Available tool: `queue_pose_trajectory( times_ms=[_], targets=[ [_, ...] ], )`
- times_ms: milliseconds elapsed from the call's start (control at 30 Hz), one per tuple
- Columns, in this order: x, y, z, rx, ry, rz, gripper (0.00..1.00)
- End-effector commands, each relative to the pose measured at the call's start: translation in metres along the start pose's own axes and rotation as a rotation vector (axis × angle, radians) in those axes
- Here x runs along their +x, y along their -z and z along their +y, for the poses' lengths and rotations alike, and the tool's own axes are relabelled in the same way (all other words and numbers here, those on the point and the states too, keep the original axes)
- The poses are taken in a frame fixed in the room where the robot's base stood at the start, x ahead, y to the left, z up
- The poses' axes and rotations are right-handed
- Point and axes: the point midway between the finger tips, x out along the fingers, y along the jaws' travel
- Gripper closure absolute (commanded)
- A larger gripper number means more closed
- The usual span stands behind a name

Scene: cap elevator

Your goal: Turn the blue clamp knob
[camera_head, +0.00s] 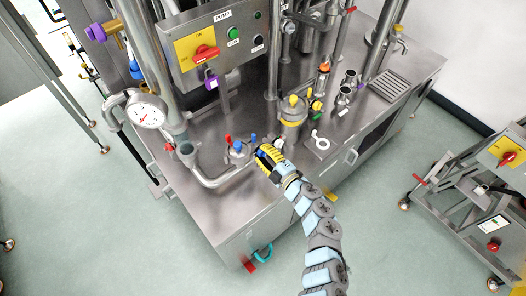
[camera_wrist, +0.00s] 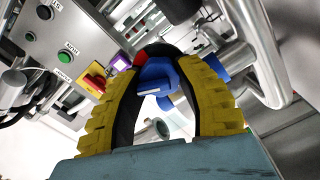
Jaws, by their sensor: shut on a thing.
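My gripper (camera_head: 269,158) has yellow ribbed fingers and reaches over the steel tabletop to the small valve fitting near its front edge. In the wrist view, the fingers of my gripper (camera_wrist: 160,62) curve around the blue clamp knob (camera_wrist: 158,78), which sits between them near the tips. The gripper is shut on this knob. In the head view the fingers mostly hide the held knob. Another blue part (camera_wrist: 230,60) shows just outside the right finger. A red part (camera_wrist: 140,57) shows behind the knob.
A steel pipe elbow (camera_head: 214,182) lies left of my gripper. A control box (camera_head: 212,50) with a red switch and a pressure gauge (camera_head: 147,112) are at upper left.

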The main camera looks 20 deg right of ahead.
Motion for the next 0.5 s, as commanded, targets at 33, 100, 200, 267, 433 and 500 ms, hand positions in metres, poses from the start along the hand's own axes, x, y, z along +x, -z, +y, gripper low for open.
queue_pose_trajectory(
  times_ms=[33, 100, 200, 267, 433, 500],
  targets=[
    [0.0002, 0.0003, -0.0004, 0.003, 0.001, 0.0, 1.0],
    [0.0002, 0.0003, -0.0006, 0.004, 0.001, 0.0, 1.0],
    [0.0001, 0.0002, -0.0008, 0.004, 0.001, 0.001, 1.0],
    [0.0001, 0.0002, -0.0008, 0.004, 0.001, 0.001, 1.0],
    [0.0001, 0.0003, -0.0007, 0.003, 0.001, 0.001, 0.51],
    [0.0001, 0.0004, -0.0006, 0.003, 0.001, 0.001, 0.51]
  ],
)
